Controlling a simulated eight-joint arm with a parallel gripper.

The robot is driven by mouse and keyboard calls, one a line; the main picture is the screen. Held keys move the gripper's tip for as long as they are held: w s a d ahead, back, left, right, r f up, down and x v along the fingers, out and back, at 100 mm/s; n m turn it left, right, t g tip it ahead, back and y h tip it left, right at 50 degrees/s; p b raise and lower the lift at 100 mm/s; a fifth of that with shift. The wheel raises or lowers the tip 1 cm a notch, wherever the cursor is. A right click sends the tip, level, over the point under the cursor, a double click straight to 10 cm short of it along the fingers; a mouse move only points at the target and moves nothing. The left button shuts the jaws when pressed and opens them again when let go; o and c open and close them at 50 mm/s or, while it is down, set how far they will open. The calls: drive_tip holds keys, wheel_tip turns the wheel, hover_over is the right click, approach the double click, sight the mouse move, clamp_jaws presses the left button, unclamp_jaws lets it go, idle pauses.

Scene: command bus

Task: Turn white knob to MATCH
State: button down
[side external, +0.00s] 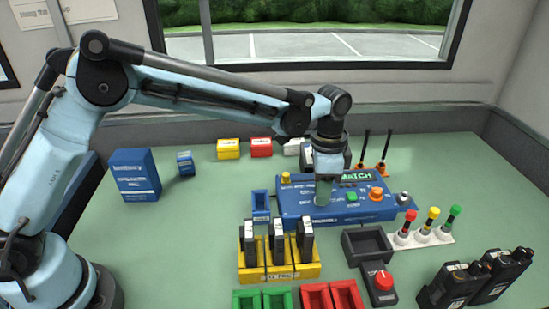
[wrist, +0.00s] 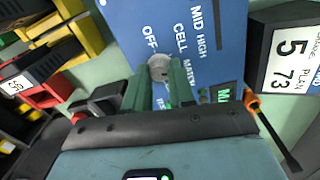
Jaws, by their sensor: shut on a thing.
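The blue console box (side external: 300,208) stands in the middle of the table, with a green lit display (side external: 356,177) that seems to read MATCH. My gripper (side external: 323,197) points down over the console's left part. In the wrist view my gripper (wrist: 160,78) has its two green fingers shut on the round white knob (wrist: 158,66). The labels OFF, CELL, MID, HIGH and MATCH are printed beside the knob. I cannot tell which label its pointer faces. My gripper hides the knob in the side external view.
A green button (side external: 352,197), an orange knob (side external: 376,194) and a grey knob (side external: 403,198) sit on the console's right. A yellow rack (side external: 282,272) with black radios stands in front. A dark tray (side external: 367,245) and coloured plugs (side external: 432,216) are close at the right.

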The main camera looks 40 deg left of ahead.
drive_tip(key=shift+m, duration=1.1)
drive_tip(key=c, duration=0.9)
unclamp_jaws()
drive_tip(key=shift+c, duration=0.2)
wheel_tip(320, 180, up, 12)
drive_tip(key=shift+w, duration=0.15)
drive_tip(key=shift+r, duration=0.1)
drive_tip(key=shift+a, duration=0.15)
